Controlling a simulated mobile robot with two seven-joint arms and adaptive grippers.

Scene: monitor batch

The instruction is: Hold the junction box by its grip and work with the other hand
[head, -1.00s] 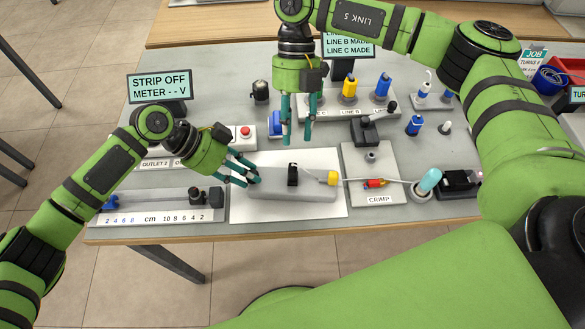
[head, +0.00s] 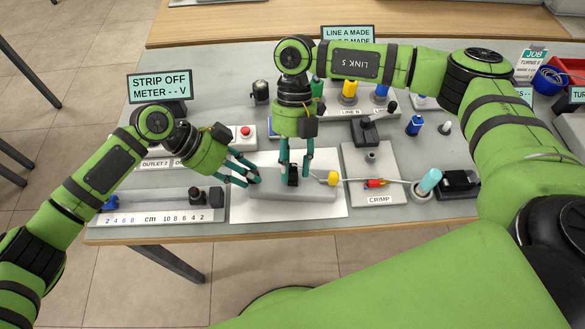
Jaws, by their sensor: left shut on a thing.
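The junction box (head: 315,190), a long low grey block, lies on a white mat (head: 335,207) at the front middle of the table. My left gripper (head: 255,178) is shut at the box's left end, its fingertips hiding the grip. A small black part (head: 293,178) stands up on top of the box. My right gripper (head: 294,178) points straight down with its two fingers apart, one each side of this black part; I cannot tell whether they touch it. A yellow piece (head: 332,178) sits at the box's right end, with a grey cable running right from it.
The crimp station (head: 380,199), with a red and yellow part, stands right of the mat. A cup with a cyan-tipped tool (head: 429,181) is beyond it. A ruler fixture (head: 160,203) is at left. Behind are a red button (head: 245,132), connector posts (head: 349,90) and a strip-off sign (head: 160,87).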

